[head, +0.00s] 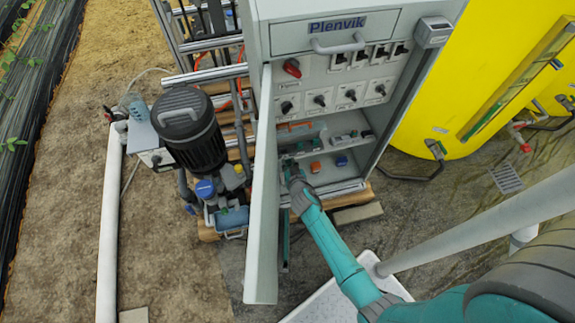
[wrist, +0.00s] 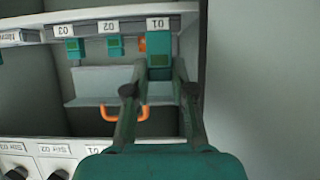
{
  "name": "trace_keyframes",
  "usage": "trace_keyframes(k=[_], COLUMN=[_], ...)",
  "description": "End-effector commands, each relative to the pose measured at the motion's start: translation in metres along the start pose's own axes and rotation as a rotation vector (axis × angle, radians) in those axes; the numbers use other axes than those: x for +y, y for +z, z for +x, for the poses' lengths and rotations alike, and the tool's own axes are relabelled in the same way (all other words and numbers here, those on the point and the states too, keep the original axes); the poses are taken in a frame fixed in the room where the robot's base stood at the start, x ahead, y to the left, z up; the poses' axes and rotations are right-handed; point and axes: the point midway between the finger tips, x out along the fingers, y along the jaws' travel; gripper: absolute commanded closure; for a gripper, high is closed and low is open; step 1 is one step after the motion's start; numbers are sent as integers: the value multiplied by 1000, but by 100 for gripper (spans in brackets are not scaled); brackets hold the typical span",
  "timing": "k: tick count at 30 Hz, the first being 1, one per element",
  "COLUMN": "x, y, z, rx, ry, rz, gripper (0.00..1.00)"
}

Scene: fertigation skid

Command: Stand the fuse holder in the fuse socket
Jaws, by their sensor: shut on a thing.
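In the wrist view a teal fuse holder (wrist: 159,48) sits between the fingertips of my gripper (wrist: 160,68), which is shut on it. The holder is at the strip position labelled 01, whose label (wrist: 158,23) appears upside down. The fuse socket is hidden behind the holder, so I cannot tell whether it is seated. An orange part (wrist: 142,42) shows just left of the holder. In the head view my gripper (head: 291,170) reaches into the lower cabinet (head: 366,112) beside the open door; the holder is not clearly visible there.
Similar teal pieces stand at positions 02 (wrist: 115,45) and 03 (wrist: 75,47). An orange handle (wrist: 125,114) lies on the near side of the strip. The open cabinet door (head: 262,200) stands close to the left of my arm. Orange (head: 315,167) and blue (head: 342,160) parts sit to the right.

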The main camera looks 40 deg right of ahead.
Motion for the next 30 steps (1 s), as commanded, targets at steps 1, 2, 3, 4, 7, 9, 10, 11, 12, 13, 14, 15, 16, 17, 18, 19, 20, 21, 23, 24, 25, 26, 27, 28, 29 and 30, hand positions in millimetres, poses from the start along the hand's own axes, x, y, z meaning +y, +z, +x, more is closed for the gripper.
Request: trace_keyframes(k=[1,2,3,4,7,9,10,11,12,13,14,15,16,17,18,19,20,21,23,24,25,26,27,28,29,30], x=[0,0,0,0,0,0,0,0,0,0,0,0,0,0,0,0,0,0,0,0,0,0,0,0,0,0], y=[-2,-3,-4,-4,-6,-8,-9,-10,-10,-11,-12,-12,-13,-14,-15,-16,-17,-17,-19,-20,-20,-21,-22,-23,-23,-24], z=[3,4,6,8,12,15,17,18,20,21,23,24,26,27,29,30,32,34,36,38,39,41,43,44,46,47], rx=[1,1,1,1,1,1,1,1,1,1,1,1,1,1,1,1,1,1,1,1,1,1,1,1,1,1], ry=[0,0,0,0,0,0,0,0,0,0,0,0,0,0,0,0,0,0,0,-1,-1,-1,-1,-1,-1,-1], rz=[1,1,1,0,0,1,1,1,1,1,0,0,0,0,0,0,0,0,1,1,1,1,1,1,1,0], gripper=[100,100,100,100,100,100,100,100,100,100,100,100,100,100,100,100,100,100,100,100,100,100,100,100,100,100])
